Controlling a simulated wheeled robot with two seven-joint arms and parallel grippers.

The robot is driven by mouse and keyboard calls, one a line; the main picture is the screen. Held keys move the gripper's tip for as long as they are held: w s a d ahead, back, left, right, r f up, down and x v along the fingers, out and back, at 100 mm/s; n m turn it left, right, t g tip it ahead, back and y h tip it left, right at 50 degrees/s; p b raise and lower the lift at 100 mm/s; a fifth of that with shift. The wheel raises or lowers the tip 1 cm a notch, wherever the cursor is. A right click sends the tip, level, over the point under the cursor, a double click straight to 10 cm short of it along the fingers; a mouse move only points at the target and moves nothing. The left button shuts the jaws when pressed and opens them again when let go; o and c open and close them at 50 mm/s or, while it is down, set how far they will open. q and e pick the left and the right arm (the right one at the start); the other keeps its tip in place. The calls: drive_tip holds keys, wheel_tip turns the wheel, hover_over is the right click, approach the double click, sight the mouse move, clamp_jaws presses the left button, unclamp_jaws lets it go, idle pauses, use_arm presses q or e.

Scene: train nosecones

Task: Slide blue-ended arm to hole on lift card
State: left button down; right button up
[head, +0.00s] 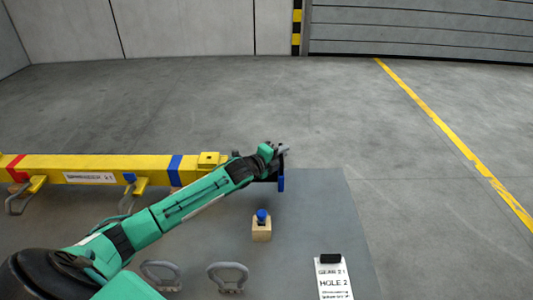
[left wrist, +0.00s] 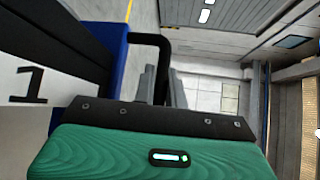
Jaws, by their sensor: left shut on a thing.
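A yellow beam (head: 110,163) with a red band and a blue band lies across the left of the head view. At its right end is a dark sliding arm with a blue end (head: 281,184), mostly behind my left arm. My left gripper (head: 284,149) is at this end. In the left wrist view its grey fingers (left wrist: 163,85) are shut on a black handle (left wrist: 151,38) beside the blue end plate (left wrist: 114,65). A numeral 1 shows on a white face (left wrist: 30,88). The lift card (head: 333,280) reads "HOLE 2". My right gripper is out of view.
A wooden block (head: 262,232) with a blue-topped pin (head: 262,215) stands on the grey mat (head: 325,205). The floor right of the beam end is clear.

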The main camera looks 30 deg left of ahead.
use_arm(q)
drive_tip(key=shift+w+d, duration=0.2)
drive_tip(key=shift+d, duration=0.2)
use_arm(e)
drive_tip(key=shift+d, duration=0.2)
use_arm(q)
drive_tip(key=c, duration=1.5)
unclamp_jaws()
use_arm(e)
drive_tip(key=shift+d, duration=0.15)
use_arm(q)
drive_tip(key=shift+o, duration=0.2)
drive_tip(key=shift+s+a, duration=0.1)
drive_tip(key=shift+s, duration=0.05)
